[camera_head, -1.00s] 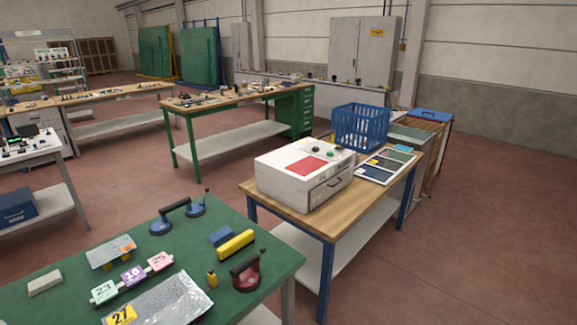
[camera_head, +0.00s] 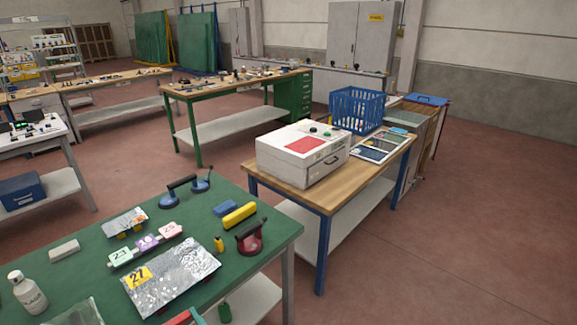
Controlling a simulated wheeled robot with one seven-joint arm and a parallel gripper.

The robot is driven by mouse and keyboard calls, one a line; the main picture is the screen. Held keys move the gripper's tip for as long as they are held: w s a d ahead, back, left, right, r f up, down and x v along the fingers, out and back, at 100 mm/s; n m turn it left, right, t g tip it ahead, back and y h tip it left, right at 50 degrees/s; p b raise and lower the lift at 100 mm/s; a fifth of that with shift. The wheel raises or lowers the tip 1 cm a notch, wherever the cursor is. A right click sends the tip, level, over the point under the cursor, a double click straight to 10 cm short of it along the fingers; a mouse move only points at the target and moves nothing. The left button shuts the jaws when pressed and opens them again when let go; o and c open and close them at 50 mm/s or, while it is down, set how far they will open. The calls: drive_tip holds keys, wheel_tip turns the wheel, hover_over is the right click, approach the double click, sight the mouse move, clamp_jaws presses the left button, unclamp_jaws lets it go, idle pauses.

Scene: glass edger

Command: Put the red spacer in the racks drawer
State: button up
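I cannot make out a red spacer for certain in the head view. A small red and teal thing (camera_head: 184,317) is cut off by the bottom edge, and I cannot tell what it is. No drawer is clearly marked as the racks drawer. A green drawer unit (camera_head: 293,98) stands under the right end of the far green-framed bench. A white machine (camera_head: 298,155) with a red panel and a dark handle on its front sits on the wooden table. My gripper is not in view.
The near green table (camera_head: 92,255) holds a red suction cup (camera_head: 250,240), a blue double suction lifter (camera_head: 188,192), numbered tags, a foil pouch (camera_head: 172,275) and a grey bottle (camera_head: 28,292). A blue crate (camera_head: 356,110) stands behind the white machine. The floor at right is clear.

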drive_tip(key=w+d+f+m+t+h, duration=0.2)
drive_tip(key=w+d+f+h, duration=0.15)
drive_tip(key=d+f, duration=0.35)
drive_tip(key=w+d+f+m+t+h, duration=0.15)
drive_tip(key=w+d+f, duration=0.35)
drive_tip(key=f, duration=0.5)
drive_tip(key=s+d+f+m+h, duration=0.2)
drive_tip(key=d+f+h, duration=0.1)
drive_tip(key=d+f, duration=0.4)
drive_tip(key=s+d+f+m+h, duration=0.2)
drive_tip(key=s+d+f+m, duration=0.1)
drive_tip(key=d+f, duration=0.4)
drive_tip(key=d, duration=0.2)
drive_tip(key=shift+d+t+h, duration=0.3)
drive_tip(key=shift+t+h, duration=0.05)
drive_tip(key=shift+h, duration=0.05)
